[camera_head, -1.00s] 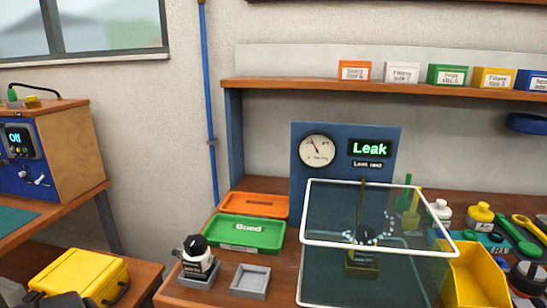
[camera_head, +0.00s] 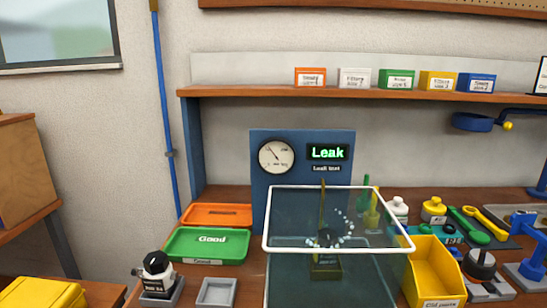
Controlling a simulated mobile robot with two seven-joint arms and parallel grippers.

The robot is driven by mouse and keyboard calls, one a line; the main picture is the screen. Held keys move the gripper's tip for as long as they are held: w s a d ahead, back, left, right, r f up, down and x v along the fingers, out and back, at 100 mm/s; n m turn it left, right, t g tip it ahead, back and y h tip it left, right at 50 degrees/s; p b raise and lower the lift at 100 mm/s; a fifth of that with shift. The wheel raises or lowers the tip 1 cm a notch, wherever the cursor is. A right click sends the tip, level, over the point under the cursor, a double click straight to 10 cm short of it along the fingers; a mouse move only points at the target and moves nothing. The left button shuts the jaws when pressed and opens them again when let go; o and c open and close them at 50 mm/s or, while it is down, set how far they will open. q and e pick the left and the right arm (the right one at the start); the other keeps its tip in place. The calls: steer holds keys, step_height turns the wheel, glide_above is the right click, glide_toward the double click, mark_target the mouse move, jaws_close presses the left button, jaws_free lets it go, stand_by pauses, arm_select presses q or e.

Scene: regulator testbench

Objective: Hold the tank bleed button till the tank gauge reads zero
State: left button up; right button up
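A round white gauge (camera_head: 276,156) sits on an upright blue panel (camera_head: 303,188) at the back of the bench. Its needle points to the upper left; its numbers are too small to read. Beside it a display (camera_head: 328,152) reads "Leak" in green. A clear tank (camera_head: 285,216) with a white rim stands in front of the panel. Inside it are a dark, brass-coloured part (camera_head: 326,268) and a trail of bubbles. I cannot make out a bleed button. Neither of my grippers is in view.
A black-and-white regulator (camera_head: 157,276) stands at the front left near an empty grey tray (camera_head: 216,292). Green (camera_head: 208,246) and orange (camera_head: 217,215) trays lie behind. A yellow bin (camera_head: 433,268), bottles and tools crowd the right. Small boxes line the shelf (camera_head: 380,93).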

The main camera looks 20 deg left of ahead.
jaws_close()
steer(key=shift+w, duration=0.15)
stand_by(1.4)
